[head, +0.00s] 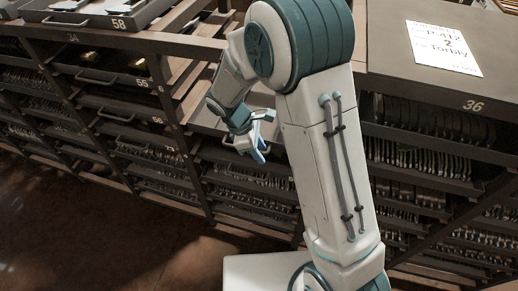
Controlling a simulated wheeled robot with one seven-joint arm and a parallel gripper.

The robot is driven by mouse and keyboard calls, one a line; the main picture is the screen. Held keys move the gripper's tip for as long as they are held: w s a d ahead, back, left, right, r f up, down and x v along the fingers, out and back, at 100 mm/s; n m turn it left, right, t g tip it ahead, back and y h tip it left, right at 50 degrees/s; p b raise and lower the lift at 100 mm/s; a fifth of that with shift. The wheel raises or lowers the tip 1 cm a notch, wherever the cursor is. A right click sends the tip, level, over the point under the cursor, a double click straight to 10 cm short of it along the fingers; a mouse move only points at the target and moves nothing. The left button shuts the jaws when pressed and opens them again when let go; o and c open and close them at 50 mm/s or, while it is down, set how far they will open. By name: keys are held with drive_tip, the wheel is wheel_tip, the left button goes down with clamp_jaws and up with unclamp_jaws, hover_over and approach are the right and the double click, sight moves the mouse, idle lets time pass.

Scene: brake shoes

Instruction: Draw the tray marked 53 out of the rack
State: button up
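The rack (186,150) is a dark metal frame with several trays stacked in columns. I cannot read a 53 on any tray; my arm hides part of the rack. My gripper (259,151) is in front of the middle column, near a tray front with a curved handle (231,144). I cannot tell whether my gripper touches that handle, or whether its fingers are open or shut. That tray's number is not visible.
A tray marked 58 (112,22) sits on top at the upper left. Trays with handles fill the left column. A paper sign (442,48) lies on the top right, above the number 36. Brown floor (110,245) is clear at the lower left.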

clamp_jaws()
idle(1.3)
